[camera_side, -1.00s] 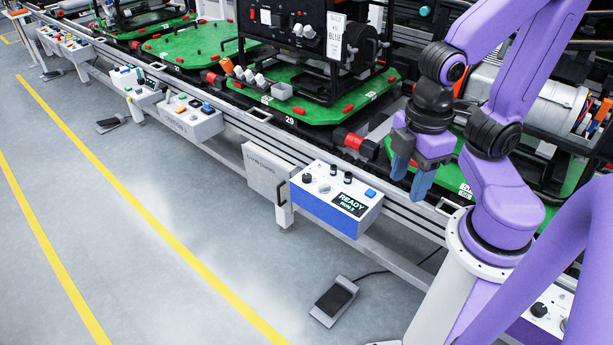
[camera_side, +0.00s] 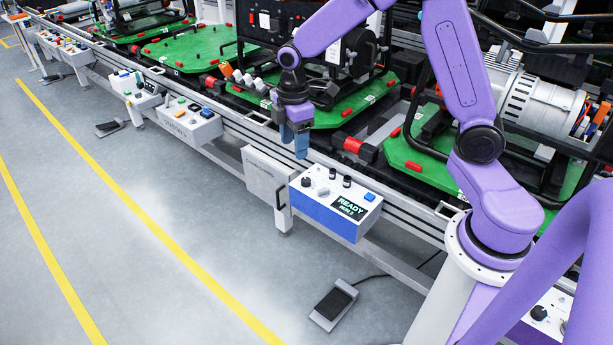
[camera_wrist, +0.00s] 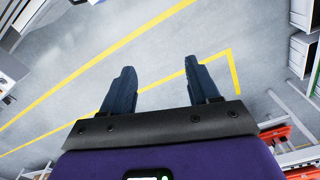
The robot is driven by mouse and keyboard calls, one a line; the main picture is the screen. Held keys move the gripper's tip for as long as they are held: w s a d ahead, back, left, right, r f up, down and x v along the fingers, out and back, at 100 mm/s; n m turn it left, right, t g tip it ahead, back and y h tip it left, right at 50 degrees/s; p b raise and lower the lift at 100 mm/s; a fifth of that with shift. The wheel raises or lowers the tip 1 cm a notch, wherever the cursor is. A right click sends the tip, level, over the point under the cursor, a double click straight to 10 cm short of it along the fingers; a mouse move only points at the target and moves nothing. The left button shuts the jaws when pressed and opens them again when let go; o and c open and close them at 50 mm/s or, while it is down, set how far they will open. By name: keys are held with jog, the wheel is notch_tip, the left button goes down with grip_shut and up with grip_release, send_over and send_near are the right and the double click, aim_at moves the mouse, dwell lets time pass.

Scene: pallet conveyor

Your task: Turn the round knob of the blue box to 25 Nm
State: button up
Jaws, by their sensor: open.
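The blue box (camera_side: 325,214) has a blue front and a white top, and is mounted at the front of the conveyor in the side view. A black round knob (camera_side: 307,182) sits at the left of its top, beside a grey knob (camera_side: 323,191). Any scale marks are too small to read. A dark display (camera_side: 349,207) shows "READY" with a smaller line below. My gripper (camera_side: 295,148) points down above and behind the box's left end, apart from it. In the wrist view my gripper (camera_wrist: 160,68) is open and empty, and the box is not visible there.
A grey cabinet (camera_side: 268,178) stands left of the box. Green pallets (camera_side: 345,108) carrying black-framed machines are behind, on the conveyor. Two black posts (camera_side: 347,180) and a blue button (camera_side: 369,196) rise from the box top. The floor in front is clear except for a pedal (camera_side: 334,303).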

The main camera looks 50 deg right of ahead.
jog(key=w+d+f, duration=0.6)
jog(key=w+d, duration=0.2)
jog(key=d, duration=0.2)
send_over(306, 179)
notch_tip(306, 179, down, 4)
jog(key=f, duration=0.1)
jog(key=shift+n, duration=0.4)
notch_tip(306, 179, down, 16)
jog(key=shift+f, duration=0.2)
jog(key=shift+s, duration=0.1)
jog(key=c, duration=1)
